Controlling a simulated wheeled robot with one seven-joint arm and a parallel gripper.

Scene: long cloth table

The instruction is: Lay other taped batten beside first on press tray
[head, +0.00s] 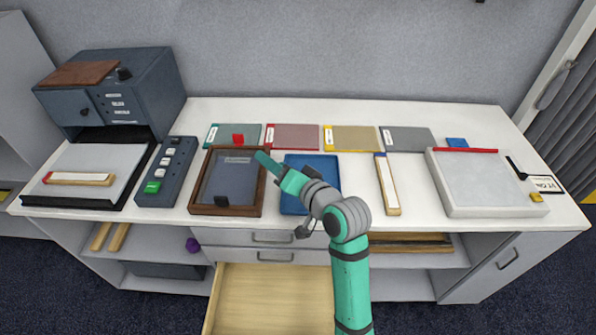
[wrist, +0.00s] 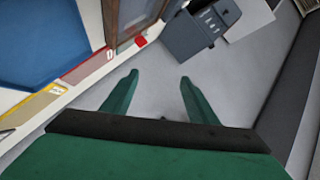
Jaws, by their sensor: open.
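The other taped batten (head: 387,185) lies lengthwise on the table between the blue tray and the large pale box. My gripper (head: 264,160) is above the table, over the space between the brown framed tray and the blue tray, well left of the second batten. In the wrist view my gripper (wrist: 158,92) has its fingers apart with nothing between them. Neither batten can be made out in the wrist view.
The blue-grey press (head: 145,95) stands behind the press tray. A button panel (head: 167,170), brown framed tray (head: 208,207) and blue tray (head: 291,206) fill the middle. A pale box (head: 485,184) stands right of the second batten. A drawer (head: 270,300) hangs open in front.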

